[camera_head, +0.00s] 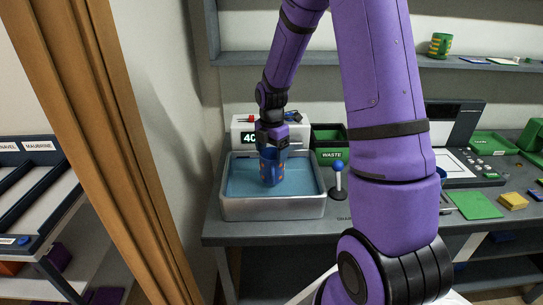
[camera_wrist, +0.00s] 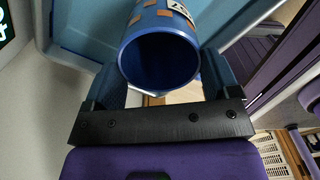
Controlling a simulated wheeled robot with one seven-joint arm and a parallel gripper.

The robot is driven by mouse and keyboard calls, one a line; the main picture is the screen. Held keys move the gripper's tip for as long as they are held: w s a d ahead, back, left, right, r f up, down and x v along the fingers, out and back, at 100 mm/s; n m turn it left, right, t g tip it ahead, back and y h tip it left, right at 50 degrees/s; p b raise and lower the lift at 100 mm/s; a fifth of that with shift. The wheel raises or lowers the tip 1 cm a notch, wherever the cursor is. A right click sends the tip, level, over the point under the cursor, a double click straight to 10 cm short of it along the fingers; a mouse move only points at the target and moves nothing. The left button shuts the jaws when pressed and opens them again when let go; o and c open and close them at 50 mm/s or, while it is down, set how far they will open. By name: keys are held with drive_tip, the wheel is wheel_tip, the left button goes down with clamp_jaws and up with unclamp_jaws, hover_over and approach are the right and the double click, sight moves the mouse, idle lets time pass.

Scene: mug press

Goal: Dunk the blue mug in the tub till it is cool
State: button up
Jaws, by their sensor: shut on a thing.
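The blue mug (camera_head: 272,168) with orange patches is in my gripper (camera_head: 271,149), over the grey tub of blue water (camera_head: 242,206). Its lower part appears to be in or just above the water; I cannot tell how deep. In the wrist view the mug (camera_wrist: 160,60) sits between the two fingers of my gripper (camera_wrist: 160,88), its dark opening facing the camera, with a partly cut-off label on its side. A white unit with a display (camera_head: 246,138) reading about "40" stands behind the tub; the rest of the reading is hidden by my gripper.
A blue-knobbed lever (camera_head: 338,180) stands right of the tub. A green bin marked WASTE (camera_head: 330,155) is behind it. A green mug (camera_head: 440,45) is on the upper shelf. My arm hides part of the bench.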

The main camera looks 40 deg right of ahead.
drive_tip(key=shift+r, duration=1.85)
